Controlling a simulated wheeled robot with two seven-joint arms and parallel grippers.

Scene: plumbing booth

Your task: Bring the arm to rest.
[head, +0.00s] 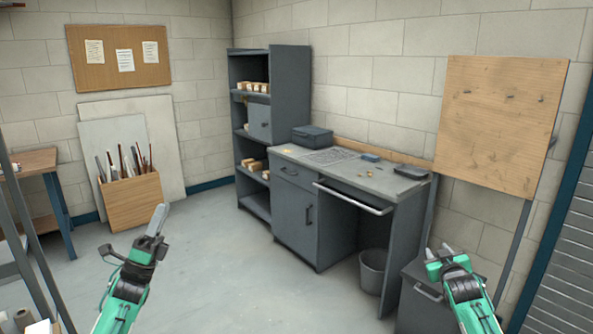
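My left gripper (155,226) is at the lower left on a green and black arm. It points up and away over the grey floor, with a long grey finger part showing. I see nothing held in it, but its finger gap is not clear. My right gripper (443,258) is at the lower right, in front of a grey drawer unit in the picture.
A grey workbench (385,181) with small items on top stands along the back wall. A grey shelf unit (291,85) stands left of it, and a waste bin (373,272) below. A wooden box (133,202) of rods stands at the left. The middle floor (230,270) is clear.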

